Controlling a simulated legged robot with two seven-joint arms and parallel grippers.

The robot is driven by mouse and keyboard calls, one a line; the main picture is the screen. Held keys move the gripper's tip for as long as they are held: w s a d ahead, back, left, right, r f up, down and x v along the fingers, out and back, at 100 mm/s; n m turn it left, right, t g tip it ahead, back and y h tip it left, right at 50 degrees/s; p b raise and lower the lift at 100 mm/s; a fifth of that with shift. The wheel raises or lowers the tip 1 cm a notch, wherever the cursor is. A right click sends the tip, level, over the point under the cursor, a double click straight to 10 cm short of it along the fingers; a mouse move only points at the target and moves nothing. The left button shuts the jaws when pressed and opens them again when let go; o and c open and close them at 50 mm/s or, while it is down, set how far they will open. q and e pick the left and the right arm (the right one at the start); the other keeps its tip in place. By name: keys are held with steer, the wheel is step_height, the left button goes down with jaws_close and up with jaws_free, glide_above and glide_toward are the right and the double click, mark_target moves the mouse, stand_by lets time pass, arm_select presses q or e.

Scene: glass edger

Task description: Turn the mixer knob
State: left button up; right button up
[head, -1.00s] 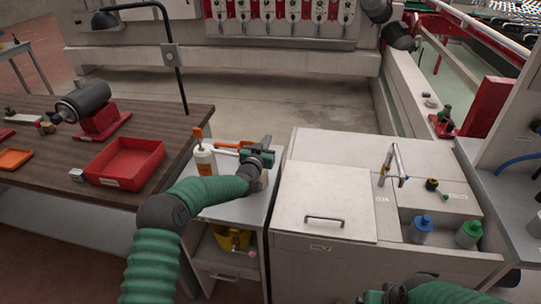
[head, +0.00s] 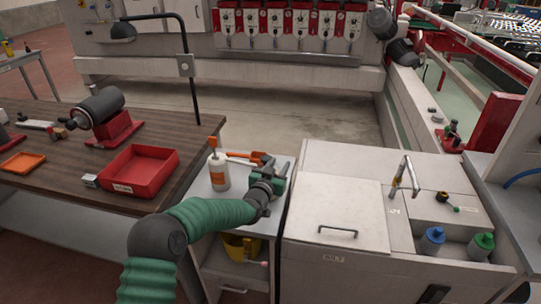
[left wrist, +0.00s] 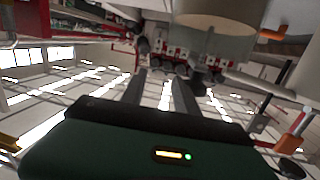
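A small dark knob-like part with a yellowish rim (head: 442,197) and a green tip sits on top of the white cabinet (head: 330,160); I cannot tell for sure that it is the mixer knob. A metal spout (head: 404,177) stands to its left. My left gripper (head: 266,163) is over the small grey side table, left of the cabinet and well away from the knob-like part. In the left wrist view its two grey fingers (left wrist: 160,92) are apart with nothing between them. Only a dark bit, probably of my right gripper (head: 433,293), shows at the bottom edge.
A white bottle (head: 219,170) and an orange-handled tool (head: 240,155) are close to my left gripper. A blue-capped bottle (head: 433,240) and a green-capped bottle (head: 480,246) sit in the cabinet's recess. A red bin (head: 140,172) is on the wooden table. The cabinet lid is clear.

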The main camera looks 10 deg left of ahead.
arm_select(q)
steer(key=shift+w+a+r, duration=0.1)
steer(key=shift+w+r, duration=0.05)
steer(key=shift+r, duration=0.25)
steer(key=s+d+p, duration=0.1)
steer(key=d, duration=1.7)
steer(key=shift+s+f, duration=0.3)
steer(key=shift+s, duration=0.05)
arm_select(e)
steer(key=shift+s+a+r, duration=0.1)
steer(key=shift+a+r, duration=0.15)
steer(key=shift+r, duration=0.2)
steer(key=shift+a+r, duration=0.2)
steer(key=shift+r, duration=0.25)
arm_select(q)
steer(key=shift+d, duration=0.1)
